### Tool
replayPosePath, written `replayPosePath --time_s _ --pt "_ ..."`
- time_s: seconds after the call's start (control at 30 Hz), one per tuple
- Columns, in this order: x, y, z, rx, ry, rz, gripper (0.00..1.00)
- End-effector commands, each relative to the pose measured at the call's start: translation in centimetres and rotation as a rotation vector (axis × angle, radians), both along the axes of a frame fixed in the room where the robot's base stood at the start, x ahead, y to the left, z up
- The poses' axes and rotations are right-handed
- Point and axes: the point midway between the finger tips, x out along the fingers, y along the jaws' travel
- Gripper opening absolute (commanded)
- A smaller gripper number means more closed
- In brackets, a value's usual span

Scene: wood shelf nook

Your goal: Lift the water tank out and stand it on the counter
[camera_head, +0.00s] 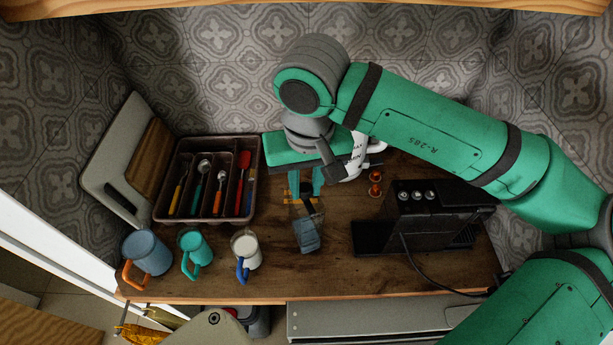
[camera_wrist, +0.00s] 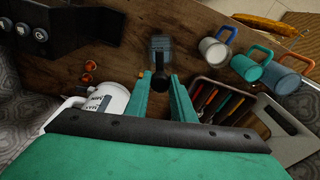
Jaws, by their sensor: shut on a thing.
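The water tank (camera_head: 307,235) is a small, clear, bluish vessel with a dark handle, left of the black coffee machine (camera_head: 430,212). My gripper (camera_head: 305,187) is above and behind it, with its teal fingers pointing down. In the wrist view my gripper (camera_wrist: 160,92) is shut on the tank's dark handle, and the clear tank (camera_wrist: 161,46) extends beyond the fingertips. The tank is outside the machine, over the wooden counter (camera_head: 330,275). I cannot tell whether its base touches the counter. My gripper and wrist hide part of the counter behind it.
Three mugs (camera_head: 147,252) stand along the front left. A cutlery tray (camera_head: 158,205) and leaning boards (camera_head: 112,160) are behind them. A white jug (camera_wrist: 112,100) and small copper-coloured pieces (camera_head: 375,184) lie between gripper and machine. A cable (camera_head: 425,280) crosses the front right. Front-middle counter is clear.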

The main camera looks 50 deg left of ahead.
Motion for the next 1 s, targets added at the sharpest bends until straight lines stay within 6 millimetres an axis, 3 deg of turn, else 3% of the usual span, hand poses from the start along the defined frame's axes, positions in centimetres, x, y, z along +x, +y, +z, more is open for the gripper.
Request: replayPosePath --time_s 0.33,0.37,0.43,0.77,1.0 --pt "0.1 -0.1 -0.3 0.001 0.0 -0.004 0.0" --pt "0.1 -0.1 -0.3 0.001 0.0 -0.004 0.29" --pt "0.1 -0.2 -0.3 0.0 0.0 -0.004 0.44" --pt "0.1 -0.1 -0.1 0.0 0.0 -0.002 0.44" --pt "0.0 -0.4 2.9 0.001 -0.003 -0.003 0.44"
